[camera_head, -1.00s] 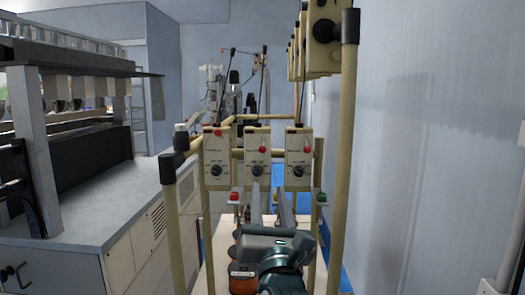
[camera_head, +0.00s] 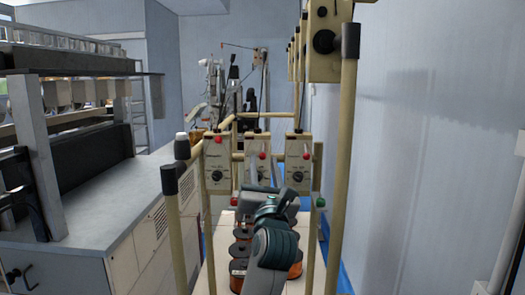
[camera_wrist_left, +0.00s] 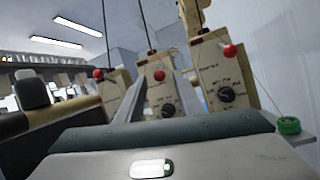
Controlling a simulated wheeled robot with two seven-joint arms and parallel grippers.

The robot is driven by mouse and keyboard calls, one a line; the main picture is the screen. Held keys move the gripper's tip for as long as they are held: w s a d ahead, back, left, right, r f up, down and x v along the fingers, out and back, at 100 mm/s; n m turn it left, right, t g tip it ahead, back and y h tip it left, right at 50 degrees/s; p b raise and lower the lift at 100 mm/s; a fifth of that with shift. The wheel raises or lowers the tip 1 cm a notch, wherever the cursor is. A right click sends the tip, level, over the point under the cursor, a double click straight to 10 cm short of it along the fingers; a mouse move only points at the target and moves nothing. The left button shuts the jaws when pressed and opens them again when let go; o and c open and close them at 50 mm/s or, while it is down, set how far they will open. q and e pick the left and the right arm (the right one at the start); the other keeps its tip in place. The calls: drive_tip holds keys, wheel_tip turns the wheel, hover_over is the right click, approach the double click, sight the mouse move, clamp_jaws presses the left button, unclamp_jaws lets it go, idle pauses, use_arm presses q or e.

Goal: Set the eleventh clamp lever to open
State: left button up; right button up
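Three cream boxes stand in a row in the head view, left (camera_head: 217,165), middle (camera_head: 259,148) and right (camera_head: 298,165). Each has a red ball knob and a black dial. The middle red knob (camera_head: 262,155) also shows in the wrist view (camera_wrist_left: 159,75), and the right red knob (camera_head: 306,155) shows there too (camera_wrist_left: 230,51). I cannot tell which lever counts as the eleventh. My left gripper (camera_head: 263,172) is in front of the middle box, hiding its lower part. Its two grey fingers (camera_wrist_left: 159,92) are apart, with nothing seen between them but the box behind. My right gripper is not in view.
Cream posts and rails frame the boxes; a tall post (camera_head: 343,190) stands close on the right. Orange-and-black spools (camera_head: 239,272) sit below my arm. A small green knob (camera_head: 320,202) is at the right. A grey machine cabinet (camera_head: 125,215) fills the left. A wall closes the right.

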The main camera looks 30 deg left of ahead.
sight(263, 159)
use_arm(q)
drive_tip(key=shift+p+x, duration=0.5)
drive_tip(key=shift+x, duration=1.55)
clamp_jaws()
